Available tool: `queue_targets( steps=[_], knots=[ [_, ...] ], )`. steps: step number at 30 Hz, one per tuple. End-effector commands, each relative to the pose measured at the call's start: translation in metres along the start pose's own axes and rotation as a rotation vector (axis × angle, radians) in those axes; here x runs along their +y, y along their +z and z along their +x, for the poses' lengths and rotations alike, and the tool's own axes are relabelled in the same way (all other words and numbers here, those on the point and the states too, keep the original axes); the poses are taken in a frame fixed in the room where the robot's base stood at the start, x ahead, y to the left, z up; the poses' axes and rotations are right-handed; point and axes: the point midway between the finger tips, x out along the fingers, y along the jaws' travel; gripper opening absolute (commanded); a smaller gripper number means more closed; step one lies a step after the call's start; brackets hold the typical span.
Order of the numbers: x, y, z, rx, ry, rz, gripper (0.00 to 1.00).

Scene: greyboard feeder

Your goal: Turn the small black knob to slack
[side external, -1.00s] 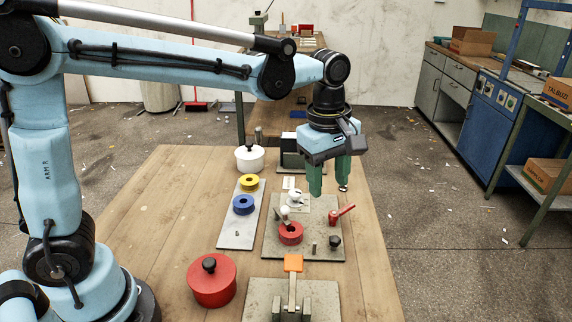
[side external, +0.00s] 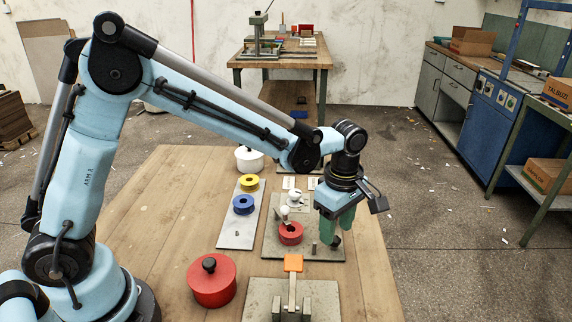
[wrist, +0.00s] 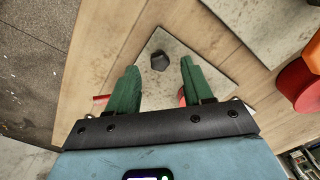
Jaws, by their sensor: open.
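The small black knob (wrist: 160,61) stands on the grey plate (wrist: 180,46) and shows between and beyond my open green fingers in the wrist view. In the side external view the knob (side external: 335,239) is partly hidden by the green fingers. My gripper (side external: 328,232) is low over the right part of the grey plate (side external: 280,252), pointing down, its fingertips close to the knob. My gripper (wrist: 158,75) is open with nothing between its fingers. I cannot tell whether a finger touches the knob.
On the same plate are a red spool (side external: 290,233), white rollers (side external: 296,197) and a small metal pin (side external: 314,248). The red lever (wrist: 101,98) shows beside a finger. An orange-tipped clamp (side external: 293,263) stands in front.

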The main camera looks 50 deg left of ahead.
Motion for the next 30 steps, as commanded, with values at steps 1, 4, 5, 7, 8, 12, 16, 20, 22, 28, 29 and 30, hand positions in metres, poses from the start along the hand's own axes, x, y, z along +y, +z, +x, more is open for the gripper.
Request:
queue_targets(
  steps=[1, 4, 5, 7, 8, 12, 16, 20, 22, 28, 29, 30],
  knots=[
    [0.001, 0.000, 0.007, 0.000, 0.000, 0.000, 0.51],
    [0.000, 0.000, 0.015, 0.000, 0.000, 0.000, 0.51],
    [0.000, 0.000, 0.017, 0.000, 0.000, 0.001, 0.51],
    [0.000, 0.000, 0.020, 0.000, 0.000, 0.001, 0.51],
    [0.000, 0.000, 0.021, 0.000, 0.000, 0.001, 0.51],
    [0.000, 0.000, 0.022, 0.000, 0.000, 0.001, 0.51],
    [0.000, 0.000, 0.022, 0.000, 0.000, 0.001, 0.51],
    [0.000, 0.000, 0.022, 0.000, 0.000, 0.001, 0.32],
    [0.000, 0.000, 0.022, 0.000, 0.000, 0.001, 0.22],
    [0.000, 0.000, 0.021, 0.000, -0.001, 0.001, 0.00],
    [0.000, 0.000, 0.021, 0.000, -0.001, 0.001, 0.00],
    [0.000, 0.000, 0.021, 0.000, -0.001, 0.002, 0.00]
  ],
)
